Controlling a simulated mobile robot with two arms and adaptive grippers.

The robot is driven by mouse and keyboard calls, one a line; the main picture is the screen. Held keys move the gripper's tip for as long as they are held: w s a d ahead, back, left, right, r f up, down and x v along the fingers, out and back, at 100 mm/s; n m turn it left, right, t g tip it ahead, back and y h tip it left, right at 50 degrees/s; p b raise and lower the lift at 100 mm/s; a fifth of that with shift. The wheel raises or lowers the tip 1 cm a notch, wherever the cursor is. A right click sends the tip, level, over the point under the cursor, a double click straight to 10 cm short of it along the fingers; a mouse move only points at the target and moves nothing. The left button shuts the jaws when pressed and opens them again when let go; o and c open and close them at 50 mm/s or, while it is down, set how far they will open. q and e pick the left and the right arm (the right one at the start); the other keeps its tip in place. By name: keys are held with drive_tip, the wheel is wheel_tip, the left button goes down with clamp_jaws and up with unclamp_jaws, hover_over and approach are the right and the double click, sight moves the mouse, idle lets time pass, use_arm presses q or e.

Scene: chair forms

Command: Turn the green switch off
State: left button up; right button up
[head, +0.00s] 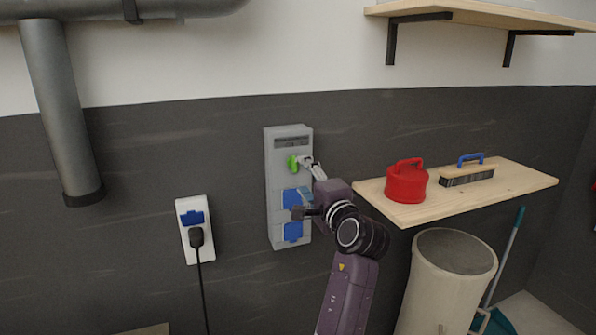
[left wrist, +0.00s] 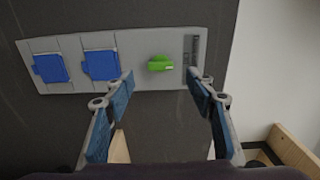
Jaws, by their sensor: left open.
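The green switch (head: 293,163) is a small knob near the top of a grey wall box (head: 274,180). It looks longer along the box's height. In the left wrist view the green switch (left wrist: 160,63) lies between and beyond the fingertips of my left gripper (left wrist: 161,80), with no clear contact. My left gripper (head: 304,187) is open and empty, close in front of the box in the head view, and hides part of it. My right gripper does not show.
Blue socket covers (head: 292,232) sit below the switch. A white socket (head: 190,216) with a black plug is left of the box. A wooden shelf (head: 400,212) at right bears a red canister (head: 407,186) and a brush (head: 467,178). A bin (head: 440,290) stands below.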

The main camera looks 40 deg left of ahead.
use_arm(q)
drive_tip(key=shift+v, duration=2.4)
